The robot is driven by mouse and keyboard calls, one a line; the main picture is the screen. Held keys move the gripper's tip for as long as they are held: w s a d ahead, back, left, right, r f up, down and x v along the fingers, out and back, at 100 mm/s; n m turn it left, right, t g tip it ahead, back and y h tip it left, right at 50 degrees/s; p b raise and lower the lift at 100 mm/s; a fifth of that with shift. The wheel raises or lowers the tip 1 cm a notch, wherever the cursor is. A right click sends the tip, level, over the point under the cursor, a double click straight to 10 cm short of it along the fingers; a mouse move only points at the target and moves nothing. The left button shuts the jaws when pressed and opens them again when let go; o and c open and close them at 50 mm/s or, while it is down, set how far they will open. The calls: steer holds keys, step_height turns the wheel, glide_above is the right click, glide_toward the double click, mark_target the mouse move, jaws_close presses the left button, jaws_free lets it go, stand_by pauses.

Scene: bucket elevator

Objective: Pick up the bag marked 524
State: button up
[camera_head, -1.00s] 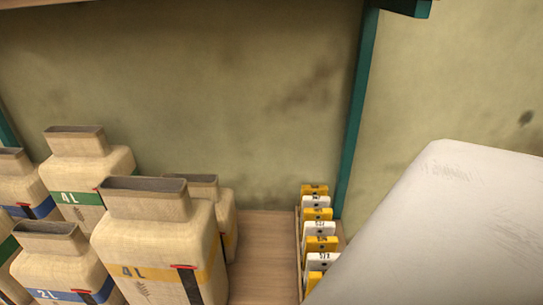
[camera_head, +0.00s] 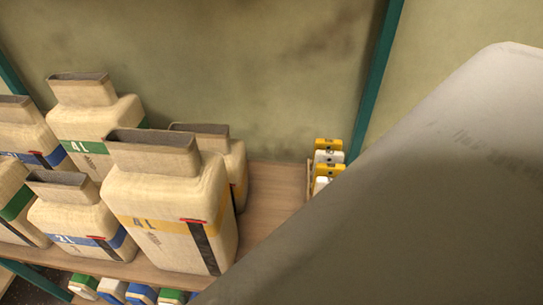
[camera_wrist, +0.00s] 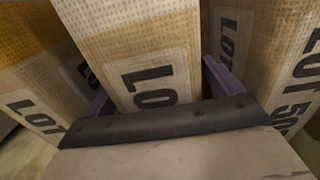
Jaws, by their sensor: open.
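In the wrist view, my gripper (camera_wrist: 158,88) is open, its purple fingers on either side of a woven tan bag (camera_wrist: 142,40). That bag's label reads "LO", with the rest hidden behind the gripper's dark front bar. A bag with an orange band (camera_wrist: 25,45) stands to the left, its label showing "LOT". At the right, another bag (camera_wrist: 295,60) reads "LOT 50", with the last part cut off. No label reading 524 is legible. I cannot tell whether the fingers touch the middle bag. The gripper does not show in the head view.
In the head view, several bags with coloured bands, such as a yellow 4L bag (camera_head: 165,195), crowd a wooden shelf (camera_head: 268,190). Yellow and white tags (camera_head: 327,160) stand in a rack to the right. A teal post (camera_head: 378,85) rises behind. More items sit below.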

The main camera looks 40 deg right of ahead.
steer(key=shift+f, duration=0.35)
steer(key=shift+c, duration=0.4)
jaws_close()
steer(key=shift+w+d+r, duration=0.1)
steer(key=shift+r, duration=0.05)
